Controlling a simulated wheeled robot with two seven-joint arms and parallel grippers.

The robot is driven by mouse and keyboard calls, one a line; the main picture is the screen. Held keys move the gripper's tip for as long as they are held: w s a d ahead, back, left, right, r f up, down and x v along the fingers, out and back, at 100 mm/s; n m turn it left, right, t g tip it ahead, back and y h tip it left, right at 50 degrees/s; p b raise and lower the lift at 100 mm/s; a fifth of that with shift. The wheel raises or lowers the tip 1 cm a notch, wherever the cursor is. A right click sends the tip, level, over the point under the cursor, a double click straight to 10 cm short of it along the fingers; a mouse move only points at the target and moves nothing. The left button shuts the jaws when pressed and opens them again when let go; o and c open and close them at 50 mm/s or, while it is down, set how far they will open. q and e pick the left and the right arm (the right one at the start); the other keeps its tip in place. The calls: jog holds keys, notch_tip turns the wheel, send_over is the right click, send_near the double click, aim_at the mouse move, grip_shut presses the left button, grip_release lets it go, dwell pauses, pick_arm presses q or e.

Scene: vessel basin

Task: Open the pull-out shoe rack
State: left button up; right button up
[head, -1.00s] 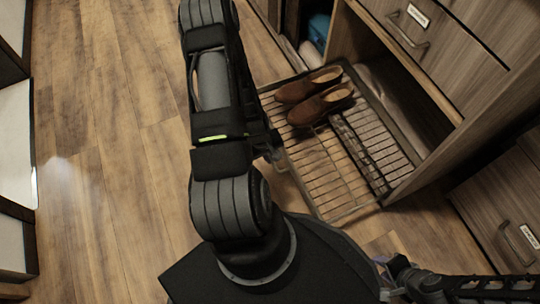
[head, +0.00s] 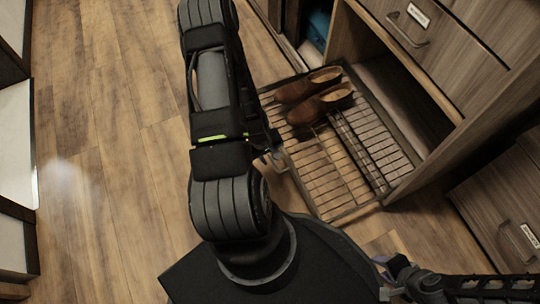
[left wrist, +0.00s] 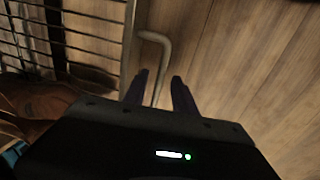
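The wire shoe rack (head: 345,205) is pulled out from the low cabinet opening, over the floor. A pair of brown shoes (head: 318,107) lies on its far part. My left gripper (head: 274,154) is at the rack's left front edge in the head view, partly hidden by my arm. In the left wrist view, its two fingers (left wrist: 159,77) are apart. The rack's bent metal handle (left wrist: 164,48) runs down between them; I cannot tell whether they touch it. My right gripper (head: 396,272) is at the bottom right, small and unclear.
A wooden cabinet with a drawer (head: 438,40) stands above the rack opening. Another drawer front (head: 505,215) with a handle is at the lower right. A blue item (head: 319,24) sits in a neighbouring compartment. The wooden floor (head: 105,150) to the left is clear.

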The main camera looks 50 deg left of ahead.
pick_arm(q)
notch_tip(320, 180, up, 7)
jog(key=s+p, duration=0.1)
jog(key=p, duration=0.2)
jog(key=shift+s+a+r, duration=0.2)
dwell(0.4)
